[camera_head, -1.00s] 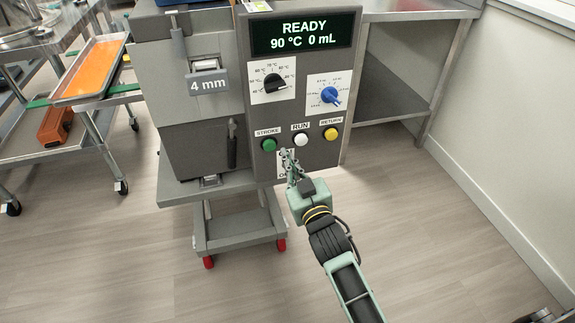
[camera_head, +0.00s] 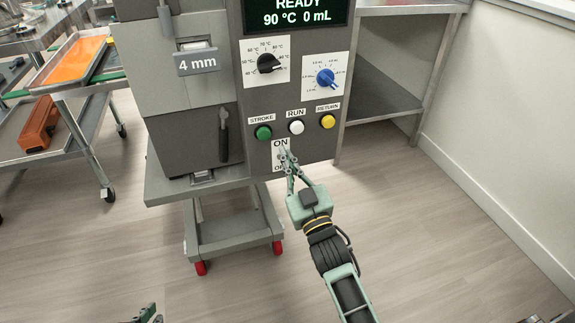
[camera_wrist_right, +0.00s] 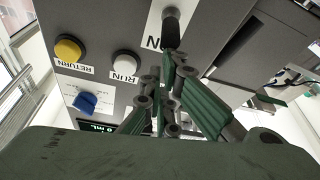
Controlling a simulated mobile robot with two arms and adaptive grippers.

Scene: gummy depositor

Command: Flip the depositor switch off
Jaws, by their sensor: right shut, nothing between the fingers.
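The depositor (camera_head: 190,115) stands ahead with its control panel (camera_head: 260,100). Its switch plate (camera_head: 279,144), marked ON at the top, is below the green, white and yellow buttons. My right gripper (camera_head: 286,156) is shut and empty, with its fingertips in front of this plate, hiding most of it. In the wrist view the dark switch lever (camera_wrist_right: 172,24) shows right by the fingertips (camera_wrist_right: 170,58); I cannot tell whether they touch. A small part of my left gripper (camera_head: 148,314) shows at the bottom edge, its fingers unclear.
The display (camera_head: 296,14) shows READY, 90 °C, 0 mL. The green STROKE button (camera_head: 263,133), white RUN button (camera_head: 296,127) and yellow RETURN button (camera_head: 328,121) sit just above the plate. A steel table (camera_head: 385,95) is at the right, a cart (camera_head: 80,150) at the left.

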